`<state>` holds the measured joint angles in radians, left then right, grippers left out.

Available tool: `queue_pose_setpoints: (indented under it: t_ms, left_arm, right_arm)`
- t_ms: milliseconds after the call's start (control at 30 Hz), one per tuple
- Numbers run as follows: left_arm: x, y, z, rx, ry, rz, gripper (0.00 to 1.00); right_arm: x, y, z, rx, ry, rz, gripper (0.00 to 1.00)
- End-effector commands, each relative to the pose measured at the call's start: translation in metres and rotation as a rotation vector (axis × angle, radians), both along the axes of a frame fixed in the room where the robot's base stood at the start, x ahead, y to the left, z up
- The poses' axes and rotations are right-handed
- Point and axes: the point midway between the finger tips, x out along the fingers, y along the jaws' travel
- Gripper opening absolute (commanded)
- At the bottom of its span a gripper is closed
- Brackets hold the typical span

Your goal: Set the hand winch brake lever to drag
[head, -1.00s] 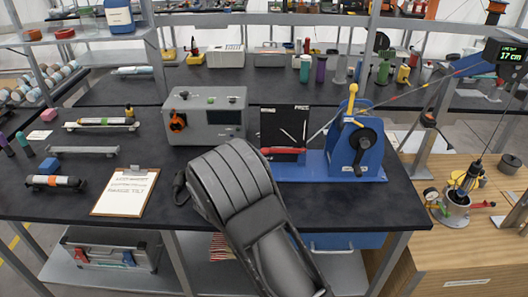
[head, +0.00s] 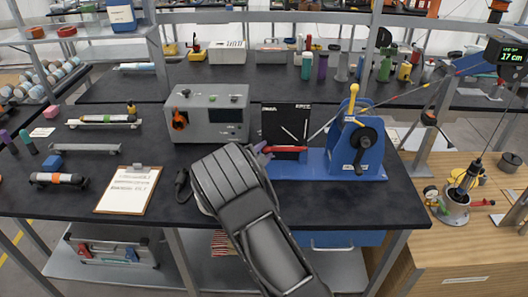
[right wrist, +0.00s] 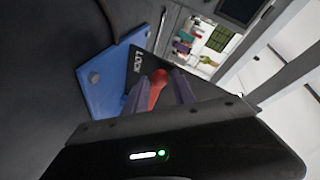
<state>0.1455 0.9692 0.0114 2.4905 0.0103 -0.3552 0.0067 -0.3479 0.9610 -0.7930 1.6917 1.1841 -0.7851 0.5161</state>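The blue hand winch (head: 358,148) with its black crank stands on a blue base at the right end of the dark bench. Its red brake lever (head: 287,149) lies roughly level, pointing left, across the lower part of a black upright panel (head: 284,125) with white markings. My right gripper (head: 262,152) is at the lever's left end, partly hidden by my arm. In the right wrist view its two fingers stand apart, with the red lever knob (right wrist: 158,78) between them; firm contact is not visible. The word LOCK shows on the panel (right wrist: 137,62) there. My left gripper is not in view.
A grey box with an orange knob (head: 208,115) stands behind and left of my arm. A clipboard (head: 128,190) lies at the left on the bench. A yellow-handled lever (head: 353,100) rises from the winch, and a line runs to a display reading 17 cm (head: 511,55).

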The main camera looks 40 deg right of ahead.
Motion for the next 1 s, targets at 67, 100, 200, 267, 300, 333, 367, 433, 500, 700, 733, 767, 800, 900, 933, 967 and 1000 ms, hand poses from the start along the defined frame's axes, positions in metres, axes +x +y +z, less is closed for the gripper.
queue_pose_setpoints:
  t_ms: [67,100,200,267,300,333,367,433,500,700,733,767,800,900,933,967,1000]
  left_arm:
    - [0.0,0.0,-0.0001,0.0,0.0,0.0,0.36]
    - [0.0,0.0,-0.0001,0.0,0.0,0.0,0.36]
    - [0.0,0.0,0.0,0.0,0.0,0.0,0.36]
    - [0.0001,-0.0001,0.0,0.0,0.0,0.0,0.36]
    - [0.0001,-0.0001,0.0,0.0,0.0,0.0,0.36]
    - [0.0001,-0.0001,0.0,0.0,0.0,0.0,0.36]
    - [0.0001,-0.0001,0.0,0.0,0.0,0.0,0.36]
    - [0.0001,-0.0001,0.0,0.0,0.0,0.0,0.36]
    - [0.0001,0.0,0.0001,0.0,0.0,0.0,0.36]
    - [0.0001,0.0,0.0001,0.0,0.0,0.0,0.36]
    - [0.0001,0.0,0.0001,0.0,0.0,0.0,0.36]
    - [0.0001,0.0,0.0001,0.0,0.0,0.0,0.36]
    - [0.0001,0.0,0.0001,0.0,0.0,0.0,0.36]
    - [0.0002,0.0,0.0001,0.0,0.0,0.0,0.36]
    - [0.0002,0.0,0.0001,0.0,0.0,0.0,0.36]
    - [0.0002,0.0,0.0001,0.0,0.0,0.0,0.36]
    - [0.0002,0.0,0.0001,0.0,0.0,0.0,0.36]
  right_arm:
    - [0.0,0.0002,0.0001,0.0,0.0,0.0,0.28]
    - [0.0,0.0002,0.0001,0.0,0.0,0.0,0.25]
    - [0.0,0.0003,0.0003,0.0,0.0,0.0,0.16]
    - [0.0001,0.0003,0.0004,-0.001,-0.001,0.001,0.12]
    - [0.0002,0.0003,0.0005,-0.001,-0.001,0.001,0.08]
    - [0.0002,0.0004,0.0006,-0.001,-0.001,0.001,0.06]
    - [0.0002,0.0004,0.0006,-0.001,-0.001,0.001,0.03]
    - [0.0003,0.0004,0.0007,-0.001,-0.001,0.001,0.0]
    - [0.0003,0.0005,0.0008,-0.001,-0.001,0.001,0.0]
    - [0.0004,0.0004,0.001,-0.001,-0.001,0.001,0.0]
    - [0.0005,0.0004,0.0011,-0.001,-0.001,0.001,0.0]
    - [0.0005,0.0004,0.0011,-0.001,-0.001,0.001,0.0]
    - [0.0005,0.0005,0.0012,-0.001,-0.001,0.001,0.0]
    - [0.0006,0.0005,0.0012,-0.002,-0.002,0.002,0.0]
    - [0.0006,0.0005,0.0012,-0.002,-0.002,0.002,0.0]
    - [0.0006,0.0005,0.0012,-0.002,-0.002,0.002,0.0]
    - [0.0006,0.0005,0.0013,-0.002,-0.002,0.002,0.0]
